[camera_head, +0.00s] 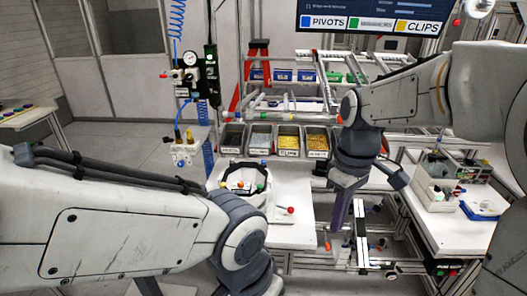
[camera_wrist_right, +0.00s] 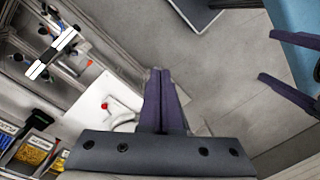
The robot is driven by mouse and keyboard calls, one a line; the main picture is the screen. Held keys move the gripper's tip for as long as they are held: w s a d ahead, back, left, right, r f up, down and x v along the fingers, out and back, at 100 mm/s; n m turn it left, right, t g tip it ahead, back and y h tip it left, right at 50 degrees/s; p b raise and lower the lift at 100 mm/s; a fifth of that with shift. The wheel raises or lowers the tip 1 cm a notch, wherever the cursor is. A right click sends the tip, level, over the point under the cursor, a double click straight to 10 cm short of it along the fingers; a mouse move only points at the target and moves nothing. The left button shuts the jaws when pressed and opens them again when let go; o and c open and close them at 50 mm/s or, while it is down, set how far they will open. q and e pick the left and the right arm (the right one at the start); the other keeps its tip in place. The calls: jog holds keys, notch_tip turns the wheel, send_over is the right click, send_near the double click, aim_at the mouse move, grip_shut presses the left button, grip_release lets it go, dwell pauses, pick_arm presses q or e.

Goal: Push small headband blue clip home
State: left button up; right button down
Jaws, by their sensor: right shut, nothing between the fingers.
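The small headband (camera_head: 241,181) is a dark and white ring on the white bench top, left of centre in the head view. Small blue, orange, green and red parts sit around it. A blue part (camera_head: 263,163) shows at its back right; how far it is seated is too small to tell. My right gripper (camera_head: 338,228) hangs right of the headband, apart from it, pointing down. Its purple fingers are shut and empty in the right wrist view (camera_wrist_right: 160,90). Two dark prongs at that view's right edge may be my left gripper; the head view shows only its arm.
Grey bins of small parts (camera_head: 288,142) stand behind the headband. A red-topped part (camera_head: 290,210) lies on the bench top, between the headband and my right gripper. A metal frame (camera_head: 375,235) stands at the bench's right. A side table (camera_head: 440,215) is further right.

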pick_arm(q)
jog(key=s+a+f+g+y+b, duration=0.1)
jog(key=s+a+f+b, duration=0.1)
jog(key=a+f+b, duration=0.2)
notch_tip(320, 180, down, 5)
jog(key=b, duration=0.2)
jog(key=shift+a+r+m+b, duration=0.15)
jog(key=shift+a+m+b, duration=0.15)
jog(key=shift+a+b, duration=0.1)
pick_arm(e)
jog(key=w+d+f+n, duration=0.1)
jog(key=w+d+n, duration=0.2)
jog(key=w, duration=0.7)
jog(key=w+d+f+n, duration=0.1)
jog(key=w+d+n, duration=0.3)
jog(key=w, duration=0.6)
jog(key=shift+d+t+h, duration=0.3)
jog(key=shift+t, duration=0.1)
